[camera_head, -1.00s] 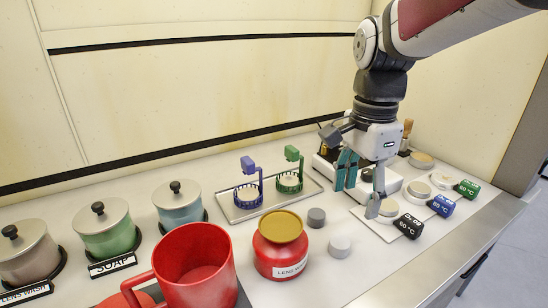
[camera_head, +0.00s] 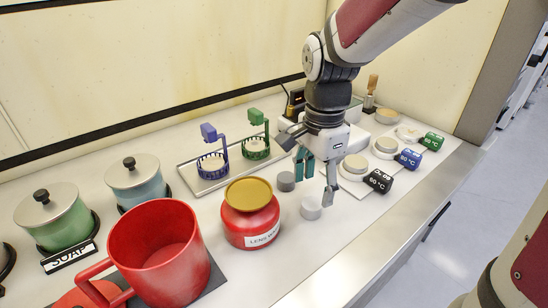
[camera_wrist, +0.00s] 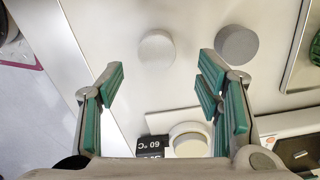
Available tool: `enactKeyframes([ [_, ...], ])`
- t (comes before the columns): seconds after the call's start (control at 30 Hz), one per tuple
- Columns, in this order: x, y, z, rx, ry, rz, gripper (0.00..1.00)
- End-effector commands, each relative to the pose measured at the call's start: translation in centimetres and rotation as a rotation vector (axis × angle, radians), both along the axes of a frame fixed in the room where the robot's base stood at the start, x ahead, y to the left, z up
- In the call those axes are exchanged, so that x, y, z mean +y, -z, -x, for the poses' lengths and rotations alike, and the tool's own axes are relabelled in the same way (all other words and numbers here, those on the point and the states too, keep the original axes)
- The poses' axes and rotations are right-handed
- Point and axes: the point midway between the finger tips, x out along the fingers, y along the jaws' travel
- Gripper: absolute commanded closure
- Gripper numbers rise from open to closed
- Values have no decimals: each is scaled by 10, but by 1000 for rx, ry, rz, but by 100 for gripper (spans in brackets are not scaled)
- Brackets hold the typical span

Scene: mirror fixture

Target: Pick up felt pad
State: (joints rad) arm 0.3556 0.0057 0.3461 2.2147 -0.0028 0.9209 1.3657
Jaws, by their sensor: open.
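Two short round pads stand on the pale worktop, a white one (camera_head: 311,209) and a darker grey one (camera_head: 286,182). I cannot tell which of them is the felt pad. My gripper (camera_head: 317,181) points down with its teal-padded fingers spread, close behind and right of the white pad and to the right of the grey one. In the wrist view the white pad (camera_wrist: 156,48) lies just beyond the fingertips, roughly between them. The grey pad (camera_wrist: 237,45) lies beyond the right finger. Nothing is between the fingers.
A red jar with an ochre lid (camera_head: 249,212) stands left of the pads, with a large red mug (camera_head: 160,255) further left. A tray (camera_head: 205,183) with blue and green holders is behind.

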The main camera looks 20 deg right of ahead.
Motion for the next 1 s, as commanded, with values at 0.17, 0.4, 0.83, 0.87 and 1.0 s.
enactKeyframes([
  [0.17, 1, 28, 5, 4, 1, -1, 41],
  [0.4, 1, 45, 4, 1, 0, 0, 41],
  [0.83, 1, 45, 4, 1, 0, 0, 77],
  [0.87, 1, 45, 4, 1, 0, 0, 77],
  [1.0, 1, 45, 4, 1, 0, 0, 77],
])
